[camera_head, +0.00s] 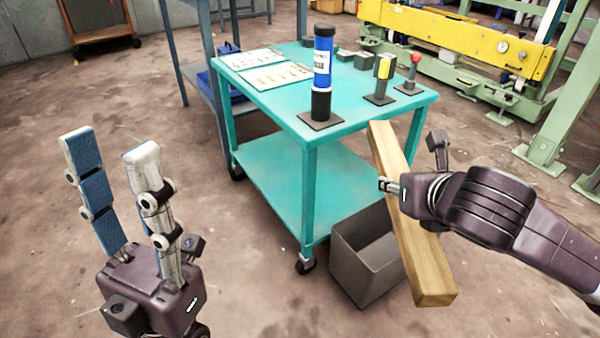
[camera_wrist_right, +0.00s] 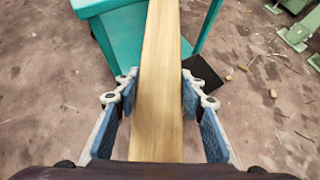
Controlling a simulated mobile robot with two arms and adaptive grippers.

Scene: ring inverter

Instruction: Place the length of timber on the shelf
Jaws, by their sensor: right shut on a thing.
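The length of timber (camera_head: 409,225) is a long pale wooden beam in the head view, held slantwise in the air in front of the cart's right side. My right gripper (camera_head: 392,188) is shut on it around its middle. In the right wrist view the timber (camera_wrist_right: 161,80) runs between the blue pads of my right gripper (camera_wrist_right: 160,103). My left gripper (camera_head: 108,143) is open and empty at the lower left, with its fingers pointing up. The teal cart has a lower shelf (camera_head: 275,180), bare where it shows, below its top; the timber is apart from it.
The cart top (camera_head: 270,108) carries a blue-and-black cylinder (camera_head: 322,70), printed sheets (camera_head: 267,68) and several small devices. A grey open bin (camera_head: 365,255) stands on the floor by the cart, under the timber. Yellow and green machinery (camera_head: 460,40) stands behind. The floor at left is clear.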

